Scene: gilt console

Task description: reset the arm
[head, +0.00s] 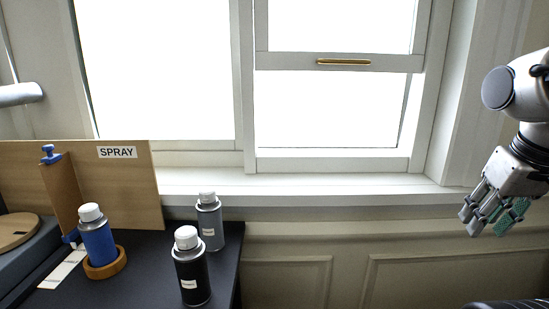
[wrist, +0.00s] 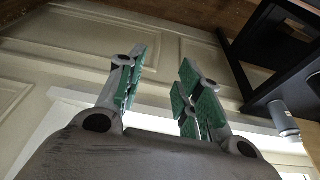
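My gripper (head: 487,219) hangs at the right side of the head view, in front of the wall beside the window. Its fingers point down and to the left. In the wrist view my gripper (wrist: 157,92) shows two fingers with green pads, spread apart with nothing between them. It touches nothing and is well away from the table and the cans.
A dark table (head: 140,283) at left bears a blue can (head: 97,240) in a wooden ring (head: 105,264), a black can (head: 190,272) and a grey can (head: 210,225). A wooden board with a SPRAY label (head: 118,152) stands behind. Between table and gripper is free room.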

